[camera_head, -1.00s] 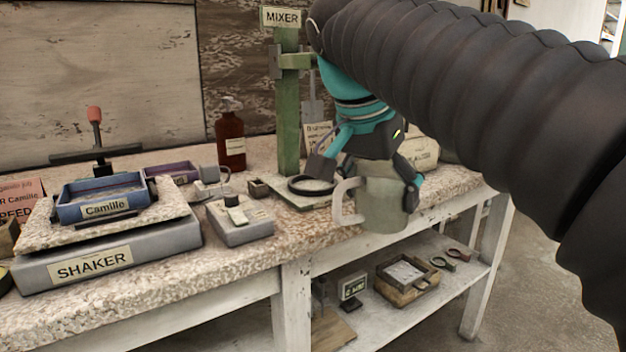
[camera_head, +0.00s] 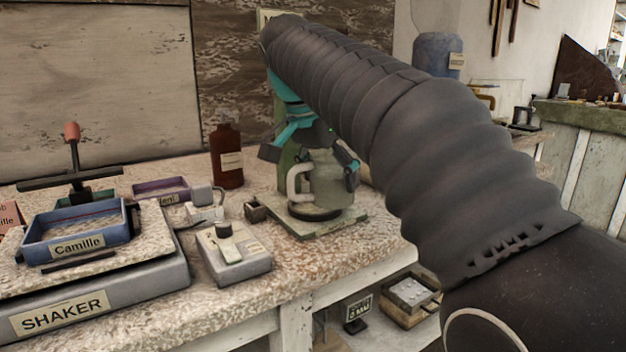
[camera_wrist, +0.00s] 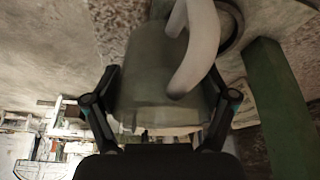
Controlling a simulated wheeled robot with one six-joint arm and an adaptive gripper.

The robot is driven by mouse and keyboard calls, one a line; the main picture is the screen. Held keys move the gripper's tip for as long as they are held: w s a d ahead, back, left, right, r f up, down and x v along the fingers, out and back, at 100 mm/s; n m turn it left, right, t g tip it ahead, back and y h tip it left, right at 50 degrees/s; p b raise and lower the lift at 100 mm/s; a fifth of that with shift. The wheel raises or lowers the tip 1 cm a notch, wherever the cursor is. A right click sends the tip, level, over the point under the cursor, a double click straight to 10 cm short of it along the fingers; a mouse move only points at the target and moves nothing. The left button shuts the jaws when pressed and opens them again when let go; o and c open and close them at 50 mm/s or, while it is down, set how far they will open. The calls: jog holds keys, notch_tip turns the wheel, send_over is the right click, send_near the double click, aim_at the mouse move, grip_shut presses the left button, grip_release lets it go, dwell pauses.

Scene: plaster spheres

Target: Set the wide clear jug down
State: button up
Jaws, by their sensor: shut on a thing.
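The wide clear jug (camera_head: 328,182) is upright, with its pale handle (camera_head: 297,184) towards the left of the head view. My gripper (camera_head: 314,164) is shut on the jug's body, one finger on each side. In the wrist view the jug (camera_wrist: 150,80) fills the space between the fingers of my gripper (camera_wrist: 162,100), and its handle (camera_wrist: 197,50) is towards the right. In the head view the jug's bottom overlaps the dark ring (camera_head: 314,213) on the mixer's base plate (camera_head: 345,224). I cannot tell whether it touches the ring.
The green mixer post (camera_head: 284,177) stands close behind the jug. A small grey scale-like box (camera_head: 238,262), a brown bottle (camera_head: 227,158) and the shaker (camera_head: 110,290) with a blue tray (camera_head: 75,230) are to the left. The bench's front edge is near.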

jog(key=w+a, duration=0.2)
jog(key=w, duration=0.1)
jog(key=w+a+p, duration=0.1)
jog(key=shift+w, duration=0.3)
jog(key=shift+f+b, duration=0.5)
jog(key=shift+f, duration=1.2)
jog(key=shift+f, duration=0.15)
jog(key=o, duration=1.6)
jog(key=p+v, duration=0.2)
jog(key=v, duration=0.4)
jog(key=s+a+b, duration=0.1)
jog(key=s+a, duration=0.7)
jog(key=shift+f, duration=0.3)
jog(key=shift+s, duration=0.15)
